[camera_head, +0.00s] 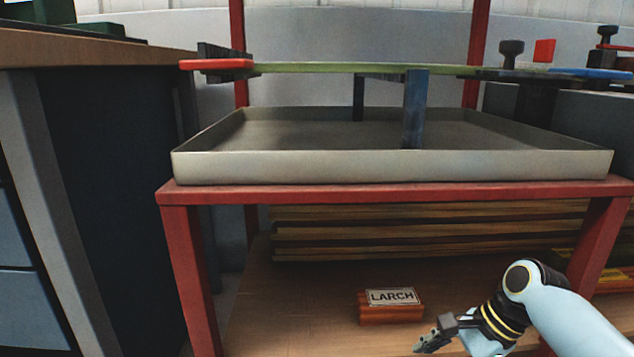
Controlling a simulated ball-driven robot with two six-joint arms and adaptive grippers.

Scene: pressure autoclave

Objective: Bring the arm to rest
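My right arm comes in at the lower right, with a pale blue link and a dark wrist with yellow bands. Its gripper (426,345) points down and to the left, at the bottom edge of the view. It is small and dark, and I cannot tell whether its fingers are open or shut. No object shows in it. It appears in front of the wooden lower shelf (310,330), to the right of the block labelled LARCH (391,306). My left gripper is not in view.
A red frame (400,190) carries a wide grey tray (390,168). A thin greenish board (360,69) spans above it on dark supports. Stacked planks (420,232) lie below the tray. A dark cabinet (110,160) with a wooden top stands at left.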

